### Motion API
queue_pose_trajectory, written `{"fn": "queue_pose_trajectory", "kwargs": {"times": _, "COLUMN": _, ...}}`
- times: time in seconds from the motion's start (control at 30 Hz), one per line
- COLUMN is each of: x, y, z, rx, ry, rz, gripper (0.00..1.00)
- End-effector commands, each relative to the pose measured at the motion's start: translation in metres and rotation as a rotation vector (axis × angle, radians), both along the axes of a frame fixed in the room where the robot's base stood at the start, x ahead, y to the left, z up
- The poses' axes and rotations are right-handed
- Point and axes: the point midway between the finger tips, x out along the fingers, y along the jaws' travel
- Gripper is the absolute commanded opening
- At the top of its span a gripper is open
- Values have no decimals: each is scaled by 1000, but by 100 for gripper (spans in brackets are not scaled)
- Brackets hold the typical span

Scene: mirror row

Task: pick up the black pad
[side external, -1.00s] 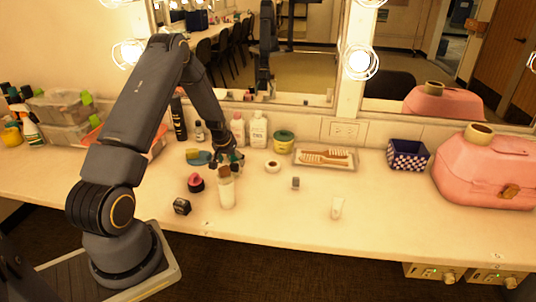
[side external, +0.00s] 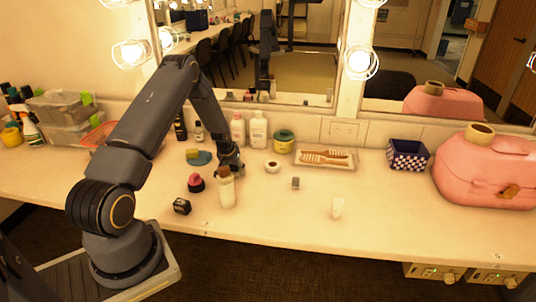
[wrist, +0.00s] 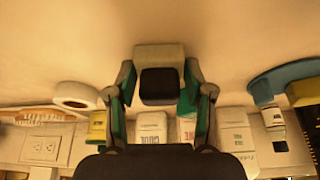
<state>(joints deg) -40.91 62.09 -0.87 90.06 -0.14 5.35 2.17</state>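The black pad (wrist: 160,85) shows as a dark, rounded square in the wrist view, against a pale beige block-like piece (wrist: 160,55). It lies between the two green-lined fingers of my gripper (wrist: 160,90). The fingers are apart, with narrow gaps beside the dark square; I cannot tell whether they touch the pale piece. I cannot make out the pad in that view.
A white tape roll (side external: 272,167) lies right of my gripper, and a blue-green item (side external: 199,157) lies left. Bottles (side external: 258,130) stand behind, near the mirror wall. A pink-and-black item (side external: 195,183) and black box (side external: 182,206) are at front left. The counter's right front is mostly clear.

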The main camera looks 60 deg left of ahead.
Motion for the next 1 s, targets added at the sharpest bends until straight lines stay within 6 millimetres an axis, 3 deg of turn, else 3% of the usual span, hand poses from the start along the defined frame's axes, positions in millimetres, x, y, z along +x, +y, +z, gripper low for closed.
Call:
{"fn": "queue_pose_trajectory", "kwargs": {"times": 0.3, "x": 0, "y": 0, "z": 0, "rx": 0, "ry": 0, "rz": 0, "gripper": 18}}
{"fn": "queue_pose_trajectory", "kwargs": {"times": 0.57, "x": 0, "y": 0, "z": 5, "rx": 1, "ry": -1, "rz": 0, "gripper": 18}}
{"fn": "queue_pose_trajectory", "kwargs": {"times": 1.0, "x": 0, "y": 0, "z": 87, "rx": 3, "ry": 0, "rz": -5, "gripper": 18}}
